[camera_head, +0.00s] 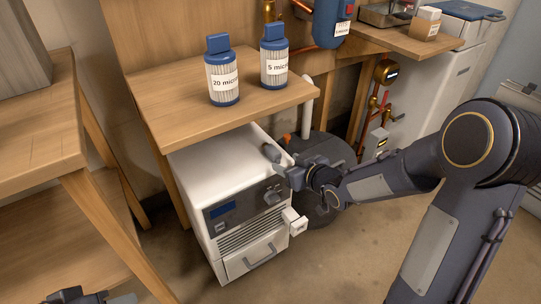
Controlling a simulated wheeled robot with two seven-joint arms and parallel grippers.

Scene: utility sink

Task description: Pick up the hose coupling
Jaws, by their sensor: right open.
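A small dark grey cylindrical piece (270,153), which looks like the hose coupling, lies on the top right edge of the white appliance (205,172). My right gripper (282,175) is open at the appliance's right edge, just in front of and to the right of this piece. I cannot tell whether they touch. The fingertips are small in view and partly overlap the appliance. Part of my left gripper (75,297) shows at the bottom left edge, far from the piece; its fingers cannot be made out.
A wooden table (185,125) overhangs the appliance and carries two blue-capped filter cartridges (222,75) (274,60). A dark round container (325,150) stands behind my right gripper. A wooden shelf (40,130) is at left. Floor is clear at front centre.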

